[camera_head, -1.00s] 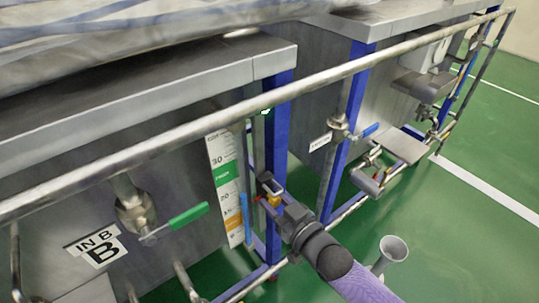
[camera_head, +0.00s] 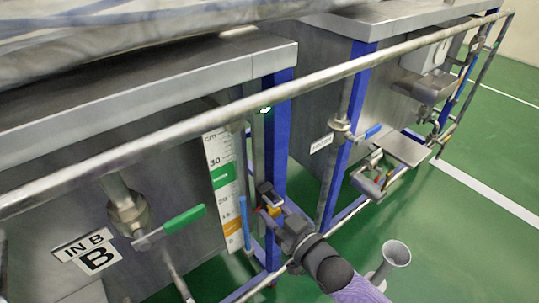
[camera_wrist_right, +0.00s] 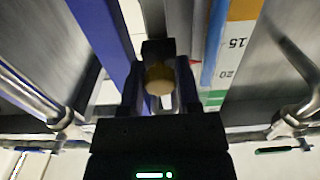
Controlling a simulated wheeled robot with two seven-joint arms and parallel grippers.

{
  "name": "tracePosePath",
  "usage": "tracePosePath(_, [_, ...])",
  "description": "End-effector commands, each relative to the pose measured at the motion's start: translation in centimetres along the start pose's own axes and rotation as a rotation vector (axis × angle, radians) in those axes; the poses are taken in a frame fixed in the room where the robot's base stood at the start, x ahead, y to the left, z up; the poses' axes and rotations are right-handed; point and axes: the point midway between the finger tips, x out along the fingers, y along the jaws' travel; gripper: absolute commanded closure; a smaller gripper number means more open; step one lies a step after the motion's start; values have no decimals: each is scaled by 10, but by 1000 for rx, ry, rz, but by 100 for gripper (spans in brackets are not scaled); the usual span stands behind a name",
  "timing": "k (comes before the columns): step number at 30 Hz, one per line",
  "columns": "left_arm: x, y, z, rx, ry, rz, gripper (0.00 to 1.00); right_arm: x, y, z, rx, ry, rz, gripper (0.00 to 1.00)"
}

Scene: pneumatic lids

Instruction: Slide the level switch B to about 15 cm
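The level switch B (camera_head: 266,190) is a small dark block with a yellow knob, on an upright rod beside the blue post. The yellow knob (camera_wrist_right: 159,79) lies between my fingers in the right wrist view. My right gripper (camera_head: 274,212) reaches it from the lower right and looks closed around the knob; finger contact is hard to see. The level scale (camera_head: 221,180) stands left of the switch, with a green band, an orange band and numbers including 30, 20 and 15. A small red pointer by the switch sits roughly between the heights of 20 and 15. My left gripper is out of view.
A long metal pipe (camera_head: 180,128) crosses in front of the tanks above my gripper. A green-handled valve (camera_head: 170,227) with an IN B sign (camera_head: 84,247) is at left. A blue post (camera_head: 275,160) stands just behind the switch. A lower rail runs under my wrist.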

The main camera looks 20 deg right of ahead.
Motion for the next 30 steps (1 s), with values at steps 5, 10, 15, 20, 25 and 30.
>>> tracePosePath(5, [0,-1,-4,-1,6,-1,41,0,0,-1,0,1,0,25])
tracePosePath(10, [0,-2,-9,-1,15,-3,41,0,0,-1,0,2,0,25])
tracePosePath(15, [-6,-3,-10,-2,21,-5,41,-9,0,-3,-1,1,1,25])
tracePosePath(20, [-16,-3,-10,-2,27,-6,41,-27,0,-4,-1,1,0,25])
tracePosePath(25, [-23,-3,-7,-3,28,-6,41,-46,0,-3,-1,1,1,25])
tracePosePath(30, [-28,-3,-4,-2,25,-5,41,-59,0,-2,-2,3,0,25])
